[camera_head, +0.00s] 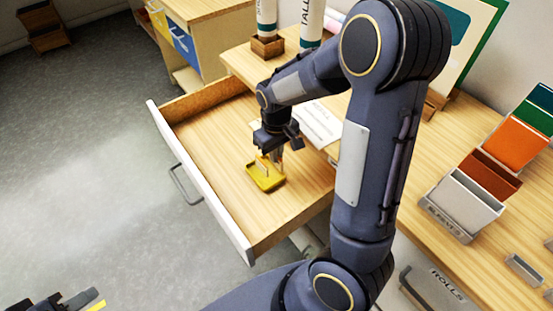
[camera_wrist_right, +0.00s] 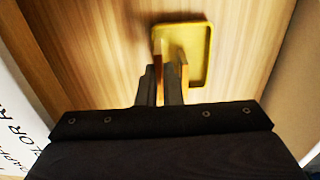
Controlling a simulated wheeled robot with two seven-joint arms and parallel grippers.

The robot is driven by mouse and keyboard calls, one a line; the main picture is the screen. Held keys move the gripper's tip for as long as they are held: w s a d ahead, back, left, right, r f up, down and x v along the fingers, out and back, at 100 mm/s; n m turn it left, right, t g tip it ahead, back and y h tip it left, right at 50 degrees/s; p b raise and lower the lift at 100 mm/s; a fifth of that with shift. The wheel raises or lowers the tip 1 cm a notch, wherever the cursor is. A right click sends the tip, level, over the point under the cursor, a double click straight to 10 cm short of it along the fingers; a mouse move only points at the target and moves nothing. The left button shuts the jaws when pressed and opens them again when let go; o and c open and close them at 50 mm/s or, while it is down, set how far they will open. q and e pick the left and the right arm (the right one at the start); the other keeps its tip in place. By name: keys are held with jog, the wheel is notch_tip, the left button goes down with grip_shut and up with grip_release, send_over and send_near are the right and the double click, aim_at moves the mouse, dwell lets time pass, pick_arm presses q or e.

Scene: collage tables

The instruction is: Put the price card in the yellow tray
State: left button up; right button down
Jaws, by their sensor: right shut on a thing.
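The yellow tray (camera_head: 268,185) lies on the floor of the open drawer. It also shows in the right wrist view (camera_wrist_right: 197,45), just beyond my fingertips. My right gripper (camera_head: 272,160) points down at the tray and is shut on a small thin thing, seemingly the price card (camera_head: 263,167). The card is seen nearly edge-on and its face cannot be read. It is over the tray; whether it touches the tray floor I cannot tell. Dark parts of my left gripper (camera_head: 62,301) show at the bottom left corner; its fingers are not clear.
The wooden drawer (camera_head: 207,198) is pulled out from the table and otherwise bare. A white lettered sheet (camera_head: 318,122) lies at the table edge beside my right gripper. A holder with coloured cards (camera_head: 450,215) stands on the right tabletop. Grey floor is open at left.

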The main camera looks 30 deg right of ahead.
aim_at(276, 166)
jog(key=shift+f, duration=1.45)
jog(key=shift+f+b, duration=0.25)
jog(key=shift+b, duration=0.05)
jog(key=c, duration=1.9)
grip_release()
jog(key=shift+r, duration=0.15)
